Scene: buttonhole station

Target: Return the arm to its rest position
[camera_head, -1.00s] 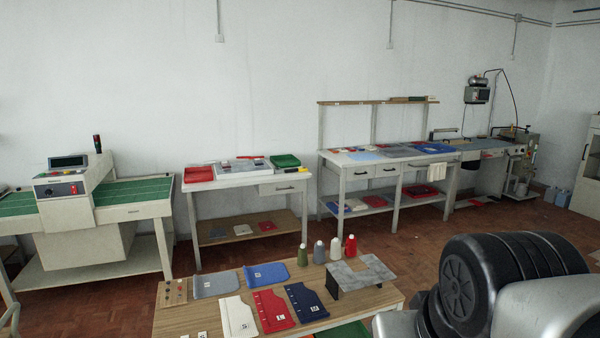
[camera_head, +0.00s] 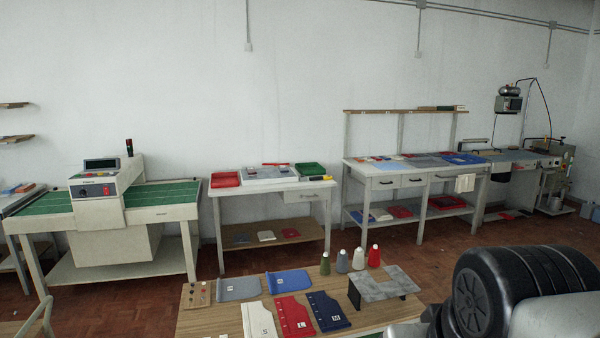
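My arm shows only as a dark rounded joint and a light grey link at the lower right of the head view. My gripper is outside the picture, so I cannot see whether it is open or holds anything. The arm part stands in front of the right end of the near wooden table (camera_head: 214,320).
The near table bears cut fabric pieces, several thread cones and a small grey stand (camera_head: 384,285). Behind are a green-topped machine (camera_head: 160,200), a white table (camera_head: 262,190) with trays, and a long workbench (camera_head: 380,182). Brown floor (camera_head: 130,300) is open between them.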

